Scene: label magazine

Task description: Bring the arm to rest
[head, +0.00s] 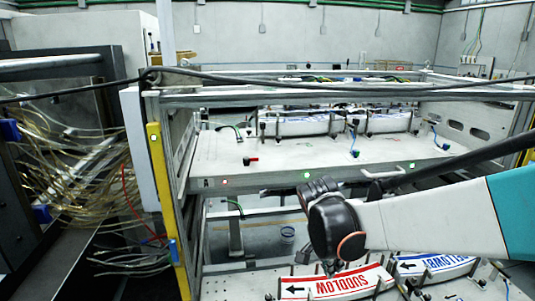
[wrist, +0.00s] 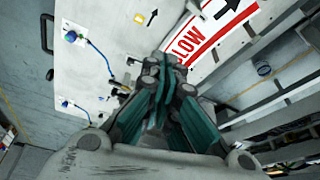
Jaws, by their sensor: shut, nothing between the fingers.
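My arm reaches in from the right in the head view, white with a teal section and a dark wrist. My gripper is mostly hidden behind that wrist in the head view, but it shows in the wrist view (wrist: 163,68). Its teal and grey fingers are closed together with nothing between them. Beyond the fingertips lies a white label stack with red lettering (wrist: 190,40). In the head view the red-lettered stack (head: 335,285) lies on the lower shelf, just below my wrist. A blue-lettered stack (head: 435,266) lies to its right, partly under my arm.
A metal rack frame with an upper shelf (head: 290,160) stands around my arm. More label stacks (head: 300,124) sit on that shelf. A yellow post (head: 164,205) and tangled tubes (head: 75,160) are at the left. A black cable (head: 250,80) crosses in front.

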